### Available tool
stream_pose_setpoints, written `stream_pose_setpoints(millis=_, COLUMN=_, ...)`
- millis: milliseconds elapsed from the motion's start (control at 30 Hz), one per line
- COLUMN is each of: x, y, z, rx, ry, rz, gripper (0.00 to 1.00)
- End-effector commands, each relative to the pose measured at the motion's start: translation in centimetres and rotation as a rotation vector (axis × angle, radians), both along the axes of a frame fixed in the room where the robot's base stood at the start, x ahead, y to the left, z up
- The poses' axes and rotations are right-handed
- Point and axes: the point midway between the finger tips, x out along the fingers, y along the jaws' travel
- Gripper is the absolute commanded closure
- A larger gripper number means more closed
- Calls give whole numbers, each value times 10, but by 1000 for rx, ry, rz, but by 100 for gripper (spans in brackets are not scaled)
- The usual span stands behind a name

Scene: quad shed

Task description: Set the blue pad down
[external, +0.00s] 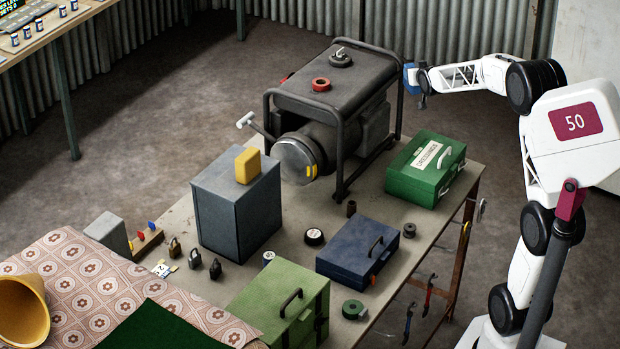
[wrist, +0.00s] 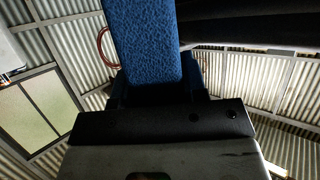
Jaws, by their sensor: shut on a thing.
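The blue pad (external: 411,77) is held by my gripper (external: 422,84) high up, beside the right end of the generator frame. In the wrist view the blue pad (wrist: 146,45) is a textured upright strip rising from between the jaws of my gripper (wrist: 158,92). The jaws are shut on it. Its lower end is hidden by the gripper body. In the external view the pad is small and partly covered by the gripper. It is apart from the workbench (external: 395,222).
A generator (external: 335,85) in a black tube frame stands at the back of the bench. A green case (external: 425,168), a blue case (external: 358,250), a grey box (external: 236,205) with a yellow block (external: 247,165) and a green box (external: 285,300) fill much of it. Small bare patches lie between them.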

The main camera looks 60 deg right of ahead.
Motion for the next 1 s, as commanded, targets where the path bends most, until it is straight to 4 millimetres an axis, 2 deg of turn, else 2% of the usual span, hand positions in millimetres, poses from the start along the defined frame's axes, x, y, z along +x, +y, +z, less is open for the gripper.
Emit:
stream_pose_setpoints(millis=33, x=0, y=0, z=16, rx=-3, ry=-1, rz=1, gripper=86)
stream_pose_setpoints(millis=200, x=0, y=0, z=58, rx=-2, ry=-2, rz=0, gripper=86)
stream_pose_setpoints(millis=400, x=0, y=0, z=97, rx=-3, ry=0, rz=1, gripper=86)
stream_pose_setpoints(millis=667, x=38, y=36, z=99, rx=-1, ry=2, rz=72, gripper=86)
stream_pose_setpoints(millis=1000, x=105, y=111, z=105, rx=-1, ry=1, rz=215, gripper=86)
